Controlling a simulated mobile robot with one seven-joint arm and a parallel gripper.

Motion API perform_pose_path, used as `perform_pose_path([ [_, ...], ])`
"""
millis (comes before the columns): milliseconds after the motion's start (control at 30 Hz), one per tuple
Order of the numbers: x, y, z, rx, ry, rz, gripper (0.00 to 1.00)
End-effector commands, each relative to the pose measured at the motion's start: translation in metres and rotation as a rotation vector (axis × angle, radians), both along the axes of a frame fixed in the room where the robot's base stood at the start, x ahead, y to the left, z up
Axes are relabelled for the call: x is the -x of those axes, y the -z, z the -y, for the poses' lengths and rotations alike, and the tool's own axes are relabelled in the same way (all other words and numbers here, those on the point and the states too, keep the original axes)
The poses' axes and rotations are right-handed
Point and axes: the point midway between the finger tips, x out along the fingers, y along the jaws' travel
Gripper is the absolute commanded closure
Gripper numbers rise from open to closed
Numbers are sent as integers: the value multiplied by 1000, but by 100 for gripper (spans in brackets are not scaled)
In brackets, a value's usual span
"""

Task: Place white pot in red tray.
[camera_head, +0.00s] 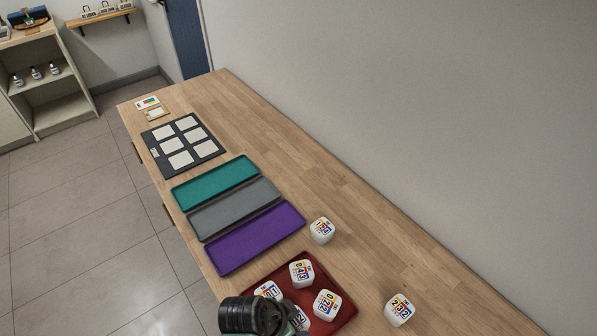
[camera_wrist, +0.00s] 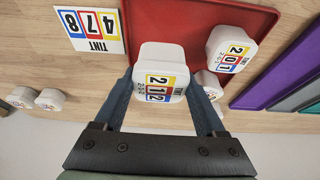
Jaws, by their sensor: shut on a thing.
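My dark wrist hides the tray's left part.
White pots stand on the bare wood at the tray's far side (camera_head: 321,230) and right (camera_head: 398,309). Purple (camera_head: 255,238), grey (camera_head: 234,208) and teal (camera_head: 215,182) trays lie beyond. A dark board with pale squares (camera_head: 183,144) is farther. A wall borders the table's right. A label card (camera_wrist: 88,30) lies beside the red tray.

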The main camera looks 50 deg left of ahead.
Motion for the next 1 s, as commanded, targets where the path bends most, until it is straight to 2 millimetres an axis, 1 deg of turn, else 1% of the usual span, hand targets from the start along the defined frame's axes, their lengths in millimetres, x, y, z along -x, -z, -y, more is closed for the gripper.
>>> perform_pose_path([
  [33,0,7,0,2,1,0,88],
  [100,0,15,0,0,0,1,88],
  [267,-1,28,0,-1,1,2,88],
  [400,-1,48,0,0,-1,1,88],
  [500,-1,58,0,-1,1,2,88],
  [600,-1,62,0,-2,0,3,88],
  [833,-1,62,0,-2,1,3,88],
  [967,-1,67,0,-2,1,3,88],
  [1000,-1,65,0,-2,1,2,20],
])
